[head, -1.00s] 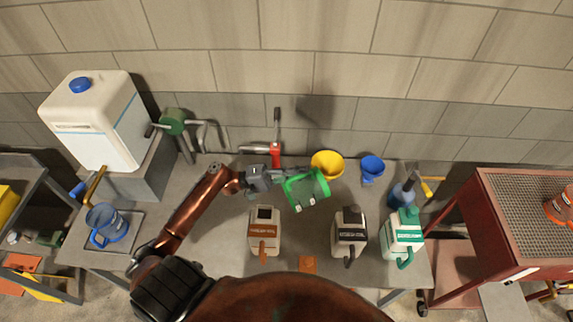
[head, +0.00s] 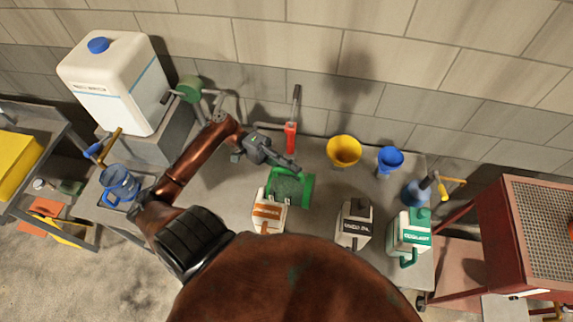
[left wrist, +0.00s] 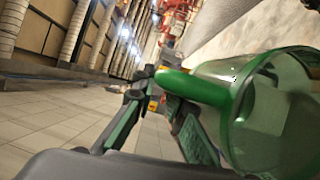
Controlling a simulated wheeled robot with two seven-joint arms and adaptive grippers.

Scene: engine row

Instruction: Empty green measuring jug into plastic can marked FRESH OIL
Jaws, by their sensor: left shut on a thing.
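The green measuring jug (head: 291,189) is held by its handle in my left gripper (head: 294,167), which is shut on it. The jug looks tilted, just behind and above a pale can with an orange label (head: 267,211), overlapping its top in the head view. That label is too small to read surely. In the left wrist view the jug (left wrist: 270,115) is see-through, with its thick green handle (left wrist: 195,88) between my fingers (left wrist: 160,98). I cannot tell whether liquid is in it. My right gripper is not in view.
A dark-labelled can (head: 354,224) and a green-labelled can (head: 410,232) stand to the right. Yellow (head: 343,150) and blue (head: 390,158) funnels stand behind. A blue jug (head: 119,184) is at left, below a big white canister (head: 115,85). A red cart (head: 500,235) stands at right.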

